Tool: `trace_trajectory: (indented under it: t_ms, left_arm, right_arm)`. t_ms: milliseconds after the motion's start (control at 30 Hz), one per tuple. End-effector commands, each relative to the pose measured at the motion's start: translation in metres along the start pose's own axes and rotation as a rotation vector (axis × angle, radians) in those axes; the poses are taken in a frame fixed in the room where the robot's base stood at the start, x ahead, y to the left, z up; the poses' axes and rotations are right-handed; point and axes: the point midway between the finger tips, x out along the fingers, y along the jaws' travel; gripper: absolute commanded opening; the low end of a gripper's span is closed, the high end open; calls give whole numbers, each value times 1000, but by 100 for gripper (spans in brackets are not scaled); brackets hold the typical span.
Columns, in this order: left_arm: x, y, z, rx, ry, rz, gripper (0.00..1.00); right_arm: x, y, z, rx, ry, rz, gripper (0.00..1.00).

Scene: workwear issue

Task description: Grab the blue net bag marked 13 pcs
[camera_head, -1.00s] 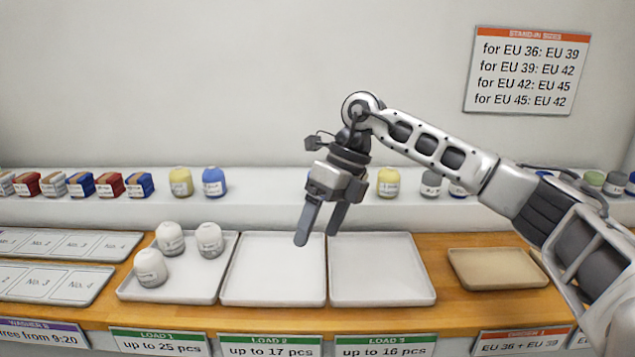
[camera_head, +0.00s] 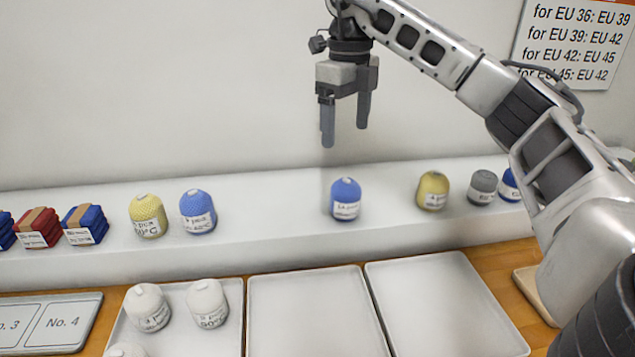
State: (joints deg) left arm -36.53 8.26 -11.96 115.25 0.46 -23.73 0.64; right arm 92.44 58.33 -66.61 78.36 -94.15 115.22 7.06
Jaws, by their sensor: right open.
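A blue net bag (camera_head: 345,200) stands upright on the white shelf, with a white label facing me. Its label seems to start with a 1 and end in "pcs", but the second digit is too blurred to read surely. A second blue net bag (camera_head: 198,212) stands further left, and a third (camera_head: 509,186) is partly hidden by my right arm; their counts are not legible. My right gripper (camera_head: 344,140) is open and empty, fingers pointing down, above the middle blue bag and apart from it. My left gripper is not in view.
Yellow bags (camera_head: 148,216) (camera_head: 433,190) and a grey bag (camera_head: 482,187) share the shelf. Folded red and blue bundles stand at its left. White bags (camera_head: 147,307) sit in the left tray (camera_head: 233,325). The middle tray (camera_head: 310,312) and right tray (camera_head: 445,305) are empty.

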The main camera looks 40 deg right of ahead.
Motion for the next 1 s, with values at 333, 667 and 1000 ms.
trace_trajectory:
  t_ms: [333, 667, 1000]
  left_arm:
    - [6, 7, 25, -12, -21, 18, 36]
    - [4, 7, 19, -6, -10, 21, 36]
    - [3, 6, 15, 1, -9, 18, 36]
  right_arm:
    - [69, 0, -1, 0, 5, 1, 81]
    - [105, 0, 0, 0, 0, 0, 81]
    - [149, 0, -2, 0, 4, 1, 81]
